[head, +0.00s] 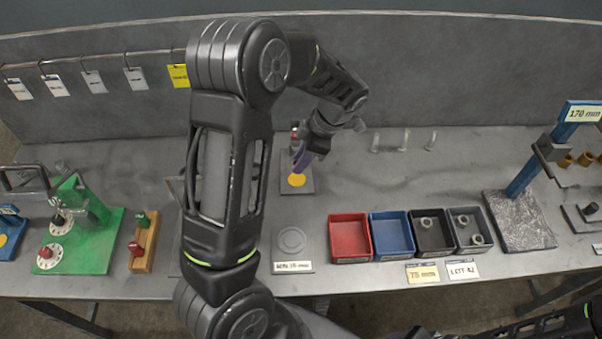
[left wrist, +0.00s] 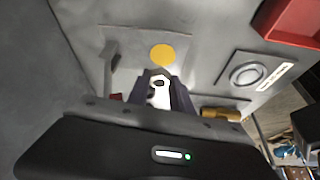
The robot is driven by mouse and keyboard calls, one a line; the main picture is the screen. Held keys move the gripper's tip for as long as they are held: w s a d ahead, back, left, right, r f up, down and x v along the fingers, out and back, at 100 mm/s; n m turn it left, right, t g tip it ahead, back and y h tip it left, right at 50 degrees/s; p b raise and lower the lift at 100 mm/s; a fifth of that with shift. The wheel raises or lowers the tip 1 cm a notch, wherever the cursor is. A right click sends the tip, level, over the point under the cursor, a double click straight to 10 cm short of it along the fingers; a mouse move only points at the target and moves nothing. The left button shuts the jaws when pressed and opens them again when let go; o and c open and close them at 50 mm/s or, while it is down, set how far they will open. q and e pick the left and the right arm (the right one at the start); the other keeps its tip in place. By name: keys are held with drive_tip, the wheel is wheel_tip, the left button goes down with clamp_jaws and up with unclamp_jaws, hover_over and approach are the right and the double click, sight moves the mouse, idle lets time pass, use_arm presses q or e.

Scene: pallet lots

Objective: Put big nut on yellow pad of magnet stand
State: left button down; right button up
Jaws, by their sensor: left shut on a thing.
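The yellow pad (head: 296,180) is a round spot on the grey plate of the magnet stand (head: 308,186), at the back middle of the bench. In the left wrist view the pad (left wrist: 162,54) lies just beyond the fingertips, uncovered. My left gripper (head: 303,160) reaches down over the stand, near the pad. In the left wrist view my left gripper (left wrist: 162,92) is shut on a pale metal piece with a dark hole, the big nut (left wrist: 160,97). The fingers hide part of it. My right arm enters at the lower right; its jaws cannot be made out.
A grey plate with a ring (head: 292,240) lies in front of the stand. Red (head: 349,238), blue (head: 391,236) and dark bins (head: 432,233) stand to the right; the dark ones hold nuts. Small clear pegs (head: 404,140) stand behind. A green fixture (head: 85,235) is left.

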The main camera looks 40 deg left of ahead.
sight(296, 179)
use_arm(q)
drive_tip(key=shift+f+b, duration=1.2)
drive_tip(key=shift+f, duration=1.3)
drive_tip(key=shift+f, duration=0.15)
drive_tip(key=c, duration=1.1)
unclamp_jaws()
drive_tip(key=shift+c, duration=0.2)
drive_tip(key=shift+r, duration=0.35)
drive_tip(key=p+v, duration=0.5)
drive_tip(key=v, duration=0.6)
drive_tip(key=shift+d+r, duration=0.25)
drive_tip(key=shift+w, duration=0.15)
